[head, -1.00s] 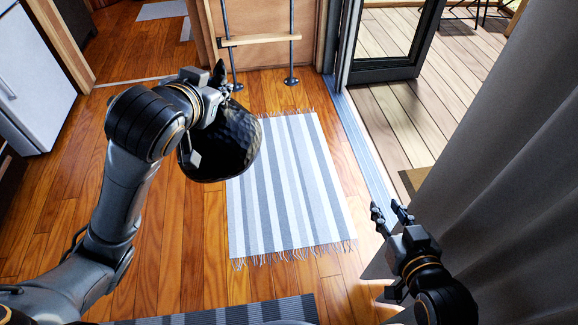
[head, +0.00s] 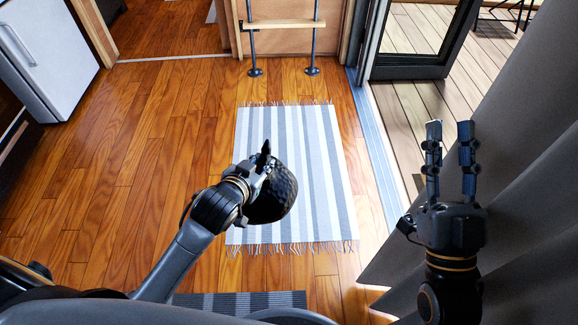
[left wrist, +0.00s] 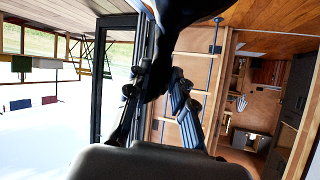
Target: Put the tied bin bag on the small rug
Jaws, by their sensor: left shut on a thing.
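The tied bin bag (head: 272,196) is black and shiny. In the head view it is over the left front part of the small rug (head: 312,170), which is striped grey and white with fringed ends. My left gripper (head: 264,164) is shut on the bag at its top. Whether the bag touches the rug I cannot tell. In the left wrist view the bag (left wrist: 188,10) shows as a dark shape at the top, between the fingers (left wrist: 160,85). My right gripper (head: 448,150) is open and empty, to the right of the rug by the grey curtain.
A ladder (head: 284,24) stands beyond the rug's far end. A sliding door (head: 420,45) opens to a wooden deck at right. The grey curtain (head: 510,190) hangs at right. A white fridge (head: 50,55) is at far left. A dark striped mat (head: 240,300) lies nearest me. Wood floor left of the rug is clear.

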